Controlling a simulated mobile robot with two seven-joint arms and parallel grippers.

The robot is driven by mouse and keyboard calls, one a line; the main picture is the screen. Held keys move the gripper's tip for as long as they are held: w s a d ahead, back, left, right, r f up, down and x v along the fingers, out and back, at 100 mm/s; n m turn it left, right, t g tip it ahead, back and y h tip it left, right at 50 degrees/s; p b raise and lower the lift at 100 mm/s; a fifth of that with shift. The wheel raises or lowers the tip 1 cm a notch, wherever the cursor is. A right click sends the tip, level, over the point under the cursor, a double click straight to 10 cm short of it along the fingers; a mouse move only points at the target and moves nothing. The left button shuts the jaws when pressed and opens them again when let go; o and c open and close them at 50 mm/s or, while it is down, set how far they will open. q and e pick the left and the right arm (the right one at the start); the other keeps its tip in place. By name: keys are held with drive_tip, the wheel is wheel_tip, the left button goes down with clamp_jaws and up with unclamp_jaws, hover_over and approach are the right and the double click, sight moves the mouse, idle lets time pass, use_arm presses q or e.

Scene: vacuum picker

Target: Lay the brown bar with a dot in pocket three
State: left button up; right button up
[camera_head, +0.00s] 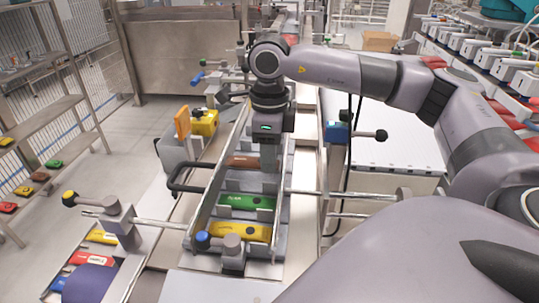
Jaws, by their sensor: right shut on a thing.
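The brown bar (243,161) is at the far part of the pocketed tray (202,203), beyond the green bar (246,202) and the yellow bar (238,232). Its right part is hidden behind my right gripper (269,163), and I cannot make out a dot on it. My right gripper points down from above and is shut on the brown bar. The green and yellow bars lie in the nearer pockets. I cannot tell whether the brown bar is resting in a pocket or held just above one. My left gripper is out of view.
A black handle (186,189) sticks out at the tray's left side. Metal rods (335,196) cross to the right. Another tray with coloured bars (92,258) is at lower left. Shelves (50,109) stand far left.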

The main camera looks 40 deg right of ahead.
drive_tip(key=shift+f, duration=0.3)
drive_tip(key=shift+f+b, duration=0.55)
drive_tip(key=o, duration=1)
